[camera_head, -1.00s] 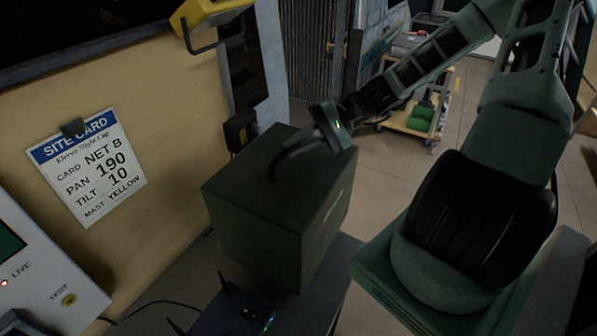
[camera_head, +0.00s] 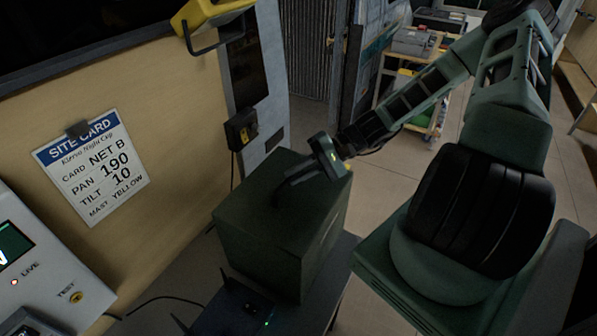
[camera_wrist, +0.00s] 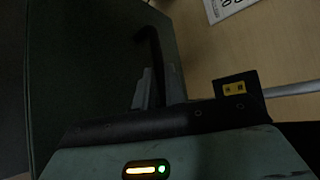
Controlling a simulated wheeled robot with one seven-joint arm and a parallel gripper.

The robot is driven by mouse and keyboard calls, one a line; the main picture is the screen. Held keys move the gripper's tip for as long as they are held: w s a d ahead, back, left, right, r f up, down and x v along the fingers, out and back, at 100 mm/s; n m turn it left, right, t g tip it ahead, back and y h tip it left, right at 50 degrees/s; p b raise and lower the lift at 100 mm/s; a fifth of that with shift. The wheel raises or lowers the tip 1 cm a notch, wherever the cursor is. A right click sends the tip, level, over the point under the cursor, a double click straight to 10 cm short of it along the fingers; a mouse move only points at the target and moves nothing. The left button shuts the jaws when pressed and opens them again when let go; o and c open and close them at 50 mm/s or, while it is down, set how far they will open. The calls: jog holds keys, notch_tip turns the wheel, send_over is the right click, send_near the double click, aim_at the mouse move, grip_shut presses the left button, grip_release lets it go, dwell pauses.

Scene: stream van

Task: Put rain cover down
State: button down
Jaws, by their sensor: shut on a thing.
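The rain cover (camera_head: 265,240) is a dark green box-shaped cover in the middle of the head view. It stands roughly upright at the dark shelf, close behind a black device with antennas (camera_head: 240,308). My gripper (camera_head: 285,188) is at its top and shut on its dark handle. The wrist view shows the cover's dark green face (camera_wrist: 80,70) filling the left side, with the black handle (camera_wrist: 150,60) at the finger. The cover's underside is hidden, so I cannot tell whether it touches the shelf.
A site card (camera_head: 92,165) hangs on the tan wall at left. A white panel with a screen (camera_head: 40,270) is at lower left. A black wall box (camera_head: 242,130) sits behind the cover. A loaded cart (camera_head: 412,75) stands farther back on open floor.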

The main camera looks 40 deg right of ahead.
jog(key=shift+f, duration=0.45)
jog(key=c, duration=1.5)
grip_release()
jog(key=shift+o, duration=0.2)
jog(key=shift+r, duration=0.15)
